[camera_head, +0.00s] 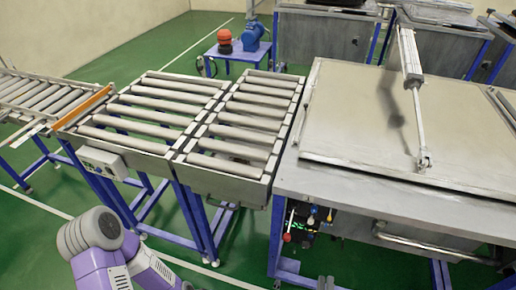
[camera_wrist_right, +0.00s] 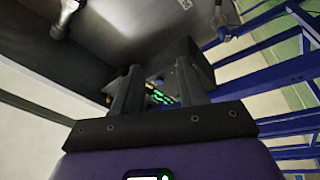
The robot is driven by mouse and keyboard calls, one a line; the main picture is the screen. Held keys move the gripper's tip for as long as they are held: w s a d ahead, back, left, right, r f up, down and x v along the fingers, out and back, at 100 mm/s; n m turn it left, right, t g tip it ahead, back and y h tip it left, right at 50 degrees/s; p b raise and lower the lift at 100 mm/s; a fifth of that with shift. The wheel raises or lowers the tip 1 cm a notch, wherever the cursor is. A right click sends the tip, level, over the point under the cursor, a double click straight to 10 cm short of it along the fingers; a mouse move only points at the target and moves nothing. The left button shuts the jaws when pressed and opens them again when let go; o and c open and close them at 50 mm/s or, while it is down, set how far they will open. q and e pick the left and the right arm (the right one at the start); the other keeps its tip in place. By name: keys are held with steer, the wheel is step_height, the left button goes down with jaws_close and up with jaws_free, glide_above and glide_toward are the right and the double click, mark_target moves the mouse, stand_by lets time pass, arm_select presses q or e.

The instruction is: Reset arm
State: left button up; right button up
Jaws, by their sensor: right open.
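My right gripper (camera_head: 325,284) barely shows at the bottom edge of the head view, below the valve box (camera_head: 300,225) on the front of the metal tank table. In the right wrist view its two dark fingers (camera_wrist_right: 157,85) are apart with nothing held between them. The valve box with green lights (camera_wrist_right: 160,92) shows beyond and between the fingers, partly hidden by them. My left arm's purple link shows at the bottom left, but its gripper is out of view.
A large flat lid (camera_head: 350,115) lies on the tank, with a pneumatic cylinder (camera_head: 410,65) standing at its right. A front handle bar (camera_head: 430,246) sticks out below. Roller conveyors (camera_head: 205,152) stand to the left. Green floor (camera_head: 30,245) is open at the lower left.

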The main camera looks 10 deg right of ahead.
steer(key=w+a+r+n+g+y, duration=0.1)
steer(key=w+a+r+n+y, duration=0.1)
steer(key=a+n+y, duration=0.55)
steer(key=w+a+r+n+y, duration=0.2)
steer(key=w+a+n+y, duration=0.1)
steer(key=a+n+y, duration=0.5)
steer(key=s+a+r+n+g+y, duration=0.1)
steer(key=s+a+n+g+y, duration=0.85)
steer(key=n+g, duration=0.6)
steer(key=s+f+n+g+h+b, duration=0.1)
steer(key=s+n+g+h, duration=0.25)
steer(key=n, duration=0.45)
steer(key=s+f+n+g+h, duration=0.1)
steer(key=s+n+g+h, duration=0.15)
steer(key=n+h, duration=0.4)
arm_select(q)
steer(key=shift+w+f, duration=0.75)
steer(key=shift+f, duration=0.05)
arm_select(e)
steer(key=w+d+r+n+t+h, duration=0.3)
steer(key=w+n, duration=0.4)
steer(key=n, duration=0.8)
steer(key=shift+d+r+h, duration=0.45)
steer(key=shift+r+h, duration=0.05)
steer(key=shift+r, duration=0.25)
steer(key=shift+w+n, duration=0.1)
steer(key=shift+n, duration=0.15)
